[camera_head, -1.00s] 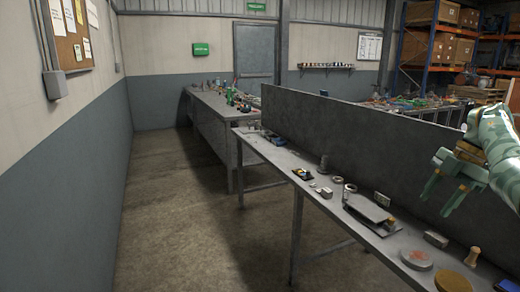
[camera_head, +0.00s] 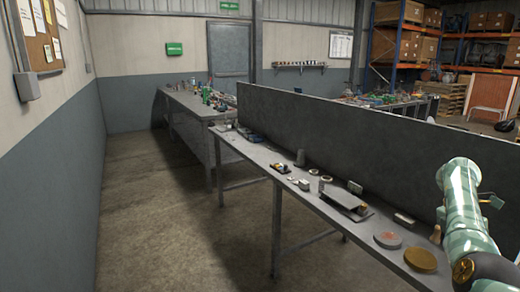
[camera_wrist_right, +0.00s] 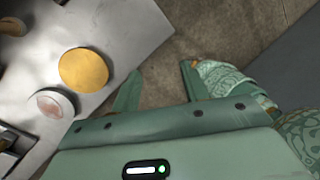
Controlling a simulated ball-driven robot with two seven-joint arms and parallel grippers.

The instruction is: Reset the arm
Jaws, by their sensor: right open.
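My right arm (camera_head: 460,205) comes in at the right edge of the head view, beside the near end of the workbench. Its fingers cannot be made out there. In the right wrist view my right gripper (camera_wrist_right: 158,84) is open, with two green fingers apart and nothing between them. Bare floor shows beyond the fingers, and the bench edge lies just left of them. My left gripper is in neither view.
A long grey bench (camera_head: 235,148) with a tall divider (camera_head: 340,135) runs along the right. A yellow disc (camera_head: 420,259), a reddish disc (camera_head: 387,240) and a flat metal plate (camera_head: 344,201) lie on it. The floor (camera_head: 160,220) at left is clear.

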